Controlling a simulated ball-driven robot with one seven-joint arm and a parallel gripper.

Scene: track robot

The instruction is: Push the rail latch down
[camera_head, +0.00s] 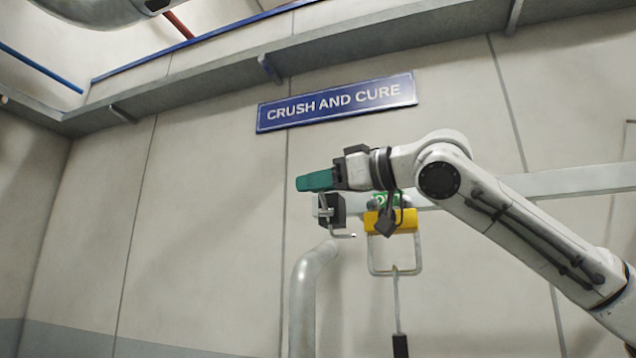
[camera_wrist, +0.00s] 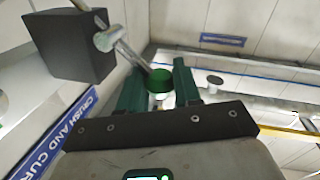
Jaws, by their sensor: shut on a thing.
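The rail latch shows in the head view as a dark block (camera_head: 337,209) with a thin metal lever, just below my gripper (camera_head: 303,183). In the wrist view the latch's black block (camera_wrist: 75,47) is at the upper left. A metal lever (camera_wrist: 122,48) runs from it to a green knob (camera_wrist: 160,79). The teal fingers of my gripper (camera_wrist: 158,88) stand on both sides of this knob, shut on it. In the head view the knob is hidden by the teal fingers.
A pale rail (camera_head: 560,183) runs along the wall behind my arm. A yellow block with a hanging metal frame (camera_head: 390,221) is right of the latch. A grey pipe (camera_head: 305,290) stands below. A blue "CRUSH AND CURE" sign (camera_head: 337,102) is above. The left wall area is clear.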

